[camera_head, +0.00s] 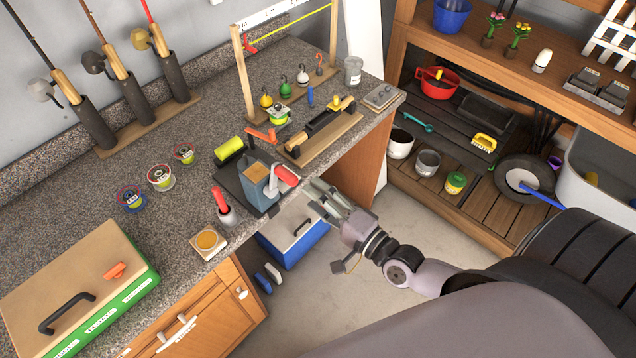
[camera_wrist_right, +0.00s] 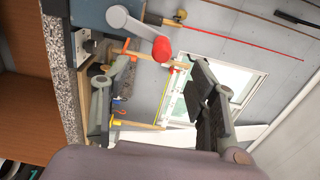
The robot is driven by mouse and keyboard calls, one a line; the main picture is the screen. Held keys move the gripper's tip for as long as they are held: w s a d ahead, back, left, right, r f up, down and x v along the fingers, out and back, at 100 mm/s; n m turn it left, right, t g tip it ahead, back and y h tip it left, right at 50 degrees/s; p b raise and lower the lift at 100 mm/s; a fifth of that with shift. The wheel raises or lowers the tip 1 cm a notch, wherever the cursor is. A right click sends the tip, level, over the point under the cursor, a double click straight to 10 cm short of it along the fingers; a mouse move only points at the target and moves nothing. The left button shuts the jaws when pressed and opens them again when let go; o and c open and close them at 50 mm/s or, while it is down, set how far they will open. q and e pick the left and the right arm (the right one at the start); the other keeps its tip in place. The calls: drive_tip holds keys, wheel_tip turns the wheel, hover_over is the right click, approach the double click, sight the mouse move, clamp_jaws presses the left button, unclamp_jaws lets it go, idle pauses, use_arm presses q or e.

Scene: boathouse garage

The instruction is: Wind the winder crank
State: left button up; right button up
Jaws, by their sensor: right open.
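The winder (camera_head: 254,183) is a blue-grey box on a dark base near the counter's front edge. Its pale crank arm (camera_head: 272,182) carries a red knob (camera_head: 287,175) on the side facing my right gripper. My right gripper (camera_head: 320,189) is open and empty, just right of the red knob and apart from it in the head view. In the right wrist view the red knob (camera_wrist_right: 162,49) and grey crank arm (camera_wrist_right: 128,24) show near the top, with the open fingers (camera_wrist_right: 160,78) on either side below. My left gripper is not in view.
A yellow-green spool (camera_head: 230,149) lies behind the winder. A wooden board with a dark tool (camera_head: 322,125) lies to its right. A blue cooler (camera_head: 294,235) sits on the floor below the gripper.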

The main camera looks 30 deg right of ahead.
sight(296, 183)
drive_tip(key=shift+w+a+r, duration=0.15)
drive_tip(key=shift+w+a, duration=0.05)
drive_tip(key=shift+w, duration=0.4)
drive_tip(key=b+x, duration=0.1)
drive_tip(key=x, duration=0.6)
drive_tip(key=shift+w+a, duration=0.15)
drive_tip(key=shift+w, duration=0.15)
drive_tip(key=shift+c, duration=0.2)
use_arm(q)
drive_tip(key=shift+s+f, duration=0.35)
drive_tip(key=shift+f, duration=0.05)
use_arm(e)
clamp_jaws()
